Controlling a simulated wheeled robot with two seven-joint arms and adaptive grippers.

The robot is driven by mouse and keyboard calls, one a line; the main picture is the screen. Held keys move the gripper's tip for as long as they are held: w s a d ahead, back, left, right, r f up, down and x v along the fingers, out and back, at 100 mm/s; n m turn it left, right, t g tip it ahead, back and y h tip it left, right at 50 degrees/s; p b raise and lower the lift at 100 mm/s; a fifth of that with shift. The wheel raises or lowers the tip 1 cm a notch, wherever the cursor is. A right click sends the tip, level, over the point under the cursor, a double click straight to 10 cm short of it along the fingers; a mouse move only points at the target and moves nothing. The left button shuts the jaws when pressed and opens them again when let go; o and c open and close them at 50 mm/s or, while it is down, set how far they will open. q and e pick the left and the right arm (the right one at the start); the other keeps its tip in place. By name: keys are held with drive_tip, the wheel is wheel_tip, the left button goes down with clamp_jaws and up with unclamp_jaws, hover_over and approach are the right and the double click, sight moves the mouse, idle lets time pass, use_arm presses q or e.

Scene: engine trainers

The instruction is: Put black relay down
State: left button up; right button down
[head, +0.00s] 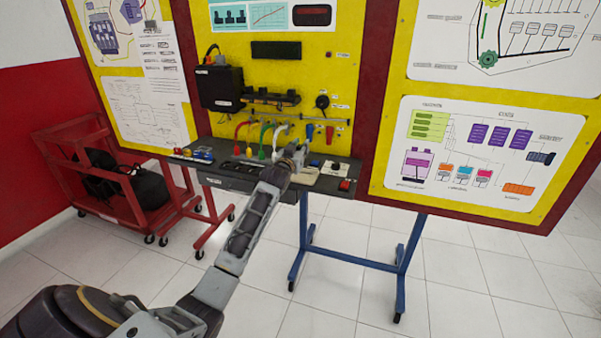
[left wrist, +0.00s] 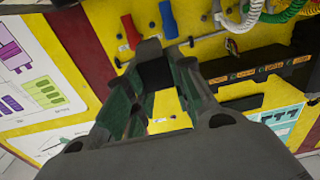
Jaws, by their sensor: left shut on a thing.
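My left gripper (head: 294,156) reaches over the narrow dark shelf (head: 240,181) at the foot of the yellow training board. In the left wrist view its fingers (left wrist: 156,70) are shut on a small black block, the black relay (left wrist: 155,75), held between the fingertips. The relay is hidden by the gripper and arm in the head view. I cannot tell whether the relay touches anything below it. My right gripper is in neither view.
Coloured cables (head: 262,140) hang at the board behind the gripper. Small red, yellow and blue parts (head: 193,155) lie on the shelf's left end, and a red switch (head: 345,185) is at its right end. A red cart (head: 112,190) with black bags stands left.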

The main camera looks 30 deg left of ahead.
use_arm(q)
wheel_tip(320, 180, down, 3)
drive_tip(key=shift+f, duration=0.3)
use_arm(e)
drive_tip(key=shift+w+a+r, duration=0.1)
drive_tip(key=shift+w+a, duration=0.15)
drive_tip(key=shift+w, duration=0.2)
use_arm(q)
drive_tip(key=shift+f, duration=0.55)
wheel_tip(320, 180, down, 3)
drive_tip(key=shift+b, duration=0.4)
drive_tip(key=shift+f, duration=0.45)
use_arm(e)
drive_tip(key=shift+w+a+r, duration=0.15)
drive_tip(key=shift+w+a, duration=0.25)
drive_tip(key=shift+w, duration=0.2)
use_arm(q)
drive_tip(key=shift+f, duration=0.1)
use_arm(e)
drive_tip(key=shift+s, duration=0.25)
use_arm(q)
drive_tip(key=o, duration=0.9)
